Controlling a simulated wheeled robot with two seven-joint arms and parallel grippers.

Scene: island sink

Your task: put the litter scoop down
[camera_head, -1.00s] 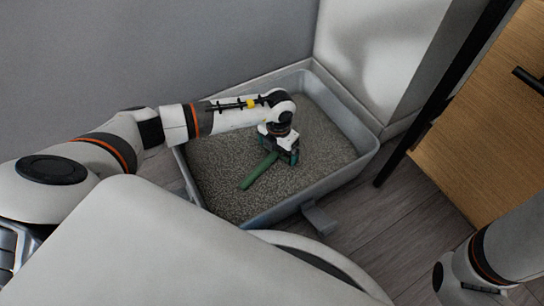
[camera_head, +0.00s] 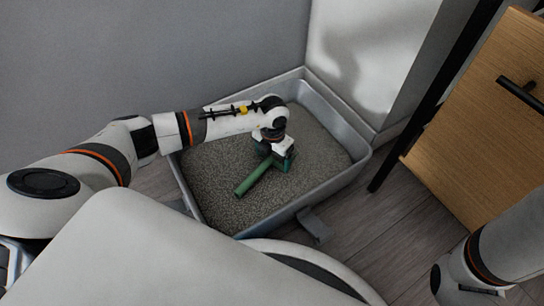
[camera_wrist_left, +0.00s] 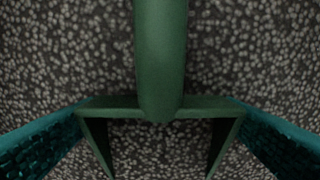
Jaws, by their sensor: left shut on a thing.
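The green litter scoop (camera_head: 256,178) is held in my left gripper (camera_head: 272,160), inside the litter box, over the grey litter. Its handle points toward the lower left in the head view. In the left wrist view the scoop (camera_wrist_left: 160,60) shows its handle running up the middle and its wider part between the two teal fingers. My left gripper is shut on it. Whether the scoop touches the litter I cannot tell. My right gripper is out of view.
The grey litter box (camera_head: 355,135) stands on the wooden floor (camera_head: 345,235) by the grey wall. A white panel (camera_head: 365,50) rises behind its right side. A wooden cabinet door (camera_head: 480,120) with a black handle is at the right.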

